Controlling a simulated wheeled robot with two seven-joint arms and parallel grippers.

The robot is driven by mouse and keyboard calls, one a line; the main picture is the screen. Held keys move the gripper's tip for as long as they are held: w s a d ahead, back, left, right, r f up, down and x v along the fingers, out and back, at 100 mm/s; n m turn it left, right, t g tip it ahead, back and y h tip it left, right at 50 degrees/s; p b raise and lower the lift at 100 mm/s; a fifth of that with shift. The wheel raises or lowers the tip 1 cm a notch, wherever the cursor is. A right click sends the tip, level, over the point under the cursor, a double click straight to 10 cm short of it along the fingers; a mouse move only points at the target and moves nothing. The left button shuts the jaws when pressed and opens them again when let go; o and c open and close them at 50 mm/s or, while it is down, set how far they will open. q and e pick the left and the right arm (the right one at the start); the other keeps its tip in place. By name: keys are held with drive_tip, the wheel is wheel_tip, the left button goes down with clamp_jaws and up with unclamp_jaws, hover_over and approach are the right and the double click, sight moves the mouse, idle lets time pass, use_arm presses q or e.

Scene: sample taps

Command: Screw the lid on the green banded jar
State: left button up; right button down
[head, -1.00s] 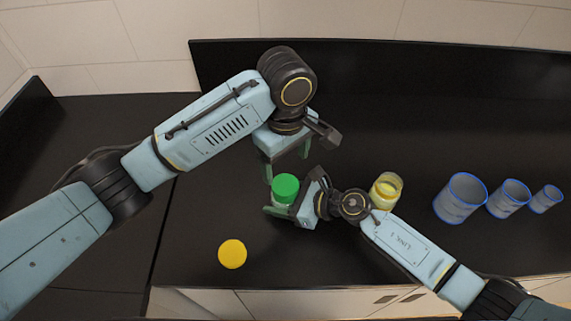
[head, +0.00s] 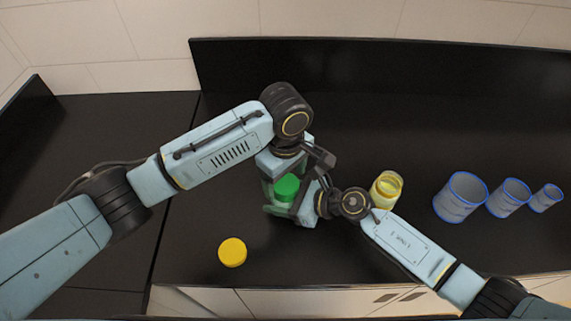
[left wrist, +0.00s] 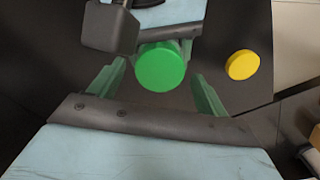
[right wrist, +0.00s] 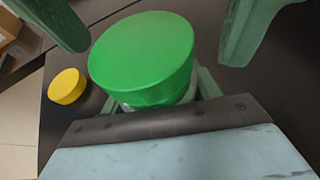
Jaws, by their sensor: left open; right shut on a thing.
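The green lid (head: 287,187) sits on top of the green banded jar, whose body is mostly hidden by my grippers. In the right wrist view the lid (right wrist: 142,52) looks roughly level, with a sliver of clear jar (right wrist: 128,107) below it. I cannot tell how tightly it is seated. My right gripper (head: 279,211) is shut on the jar from the right side. My left gripper (head: 283,182) is open above the jar. In the left wrist view its fingers stand apart on both sides of the green lid (left wrist: 161,67).
A yellow lid (head: 232,252) lies on the dark counter (head: 190,225) at front left. A jar with yellow contents (head: 386,190) stands close behind my right forearm. Blue-rimmed grey cups (head: 460,197) stand at the right. The back of the counter is clear.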

use_arm(q)
drive_tip(key=shift+f, duration=0.55)
drive_tip(key=c, duration=1)
drive_tip(key=m, duration=0.3)
drive_tip(key=shift+c, duration=0.2)
drive_tip(key=o, duration=1.1)
drive_tip(key=shift+r, duration=0.1)
